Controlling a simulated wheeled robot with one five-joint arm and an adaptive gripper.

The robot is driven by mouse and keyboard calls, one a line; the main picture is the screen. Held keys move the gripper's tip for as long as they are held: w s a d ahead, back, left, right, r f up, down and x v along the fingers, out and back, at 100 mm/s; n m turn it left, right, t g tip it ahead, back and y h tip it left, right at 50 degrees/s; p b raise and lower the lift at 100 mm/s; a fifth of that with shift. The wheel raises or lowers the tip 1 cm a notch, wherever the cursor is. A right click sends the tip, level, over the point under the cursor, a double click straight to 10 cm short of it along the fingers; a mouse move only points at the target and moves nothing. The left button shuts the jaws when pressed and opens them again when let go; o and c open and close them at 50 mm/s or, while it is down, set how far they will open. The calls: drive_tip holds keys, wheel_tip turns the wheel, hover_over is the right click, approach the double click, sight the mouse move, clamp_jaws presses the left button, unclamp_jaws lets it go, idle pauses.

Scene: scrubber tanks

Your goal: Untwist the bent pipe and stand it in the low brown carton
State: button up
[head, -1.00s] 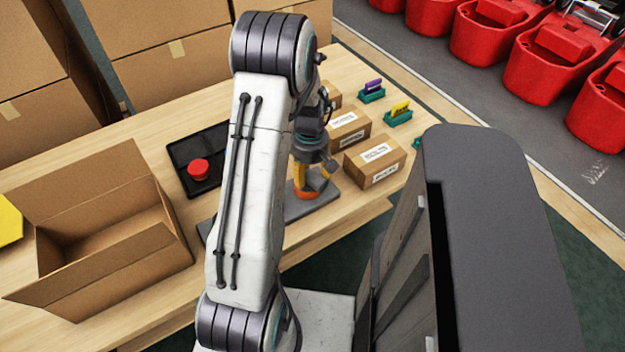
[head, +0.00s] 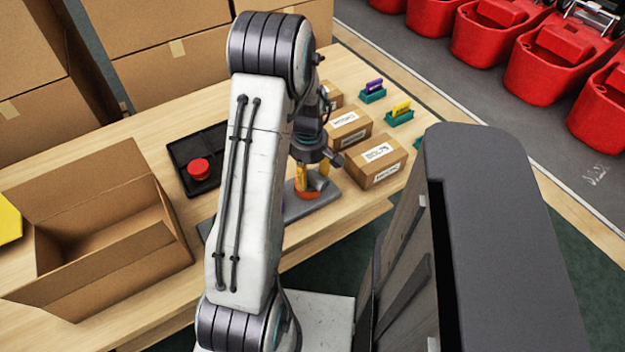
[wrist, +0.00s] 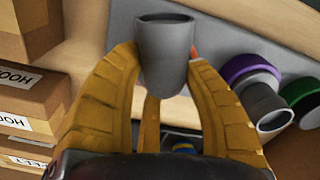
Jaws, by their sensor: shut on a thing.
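My gripper (head: 312,180) points down at the grey fixture plate (head: 327,196) on the bench. In the wrist view its yellow fingers (wrist: 165,80) are shut on the bent pipe (wrist: 166,62), a grey pipe whose open mouth faces the top of the picture. An orange collar (head: 307,194) shows under the fingers in the head view; only a sliver shows behind the pipe in the wrist view. Whether the pipe is still seated in it is hidden. The low brown carton (head: 112,272) stands open at the left of the bench; the visible part of its inside is empty.
A black tray with a red button (head: 199,168) sits between carton and arm. My arm hides part of the bench.

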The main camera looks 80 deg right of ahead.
drive_tip(key=shift+w+a, duration=0.2)
drive_tip(key=shift+a, duration=0.05)
drive_tip(key=o, duration=1.1)
drive_tip(key=shift+w, duration=0.1)
drive_tip(key=o, duration=0.8)
drive_tip(key=shift+d, duration=0.1)
drive_tip(key=shift+s+r, duration=0.15)
drive_tip(key=shift+s, duration=0.05)
drive_tip(key=shift+r+p, duration=2.5)
drive_tip(key=shift+r, duration=0.95)
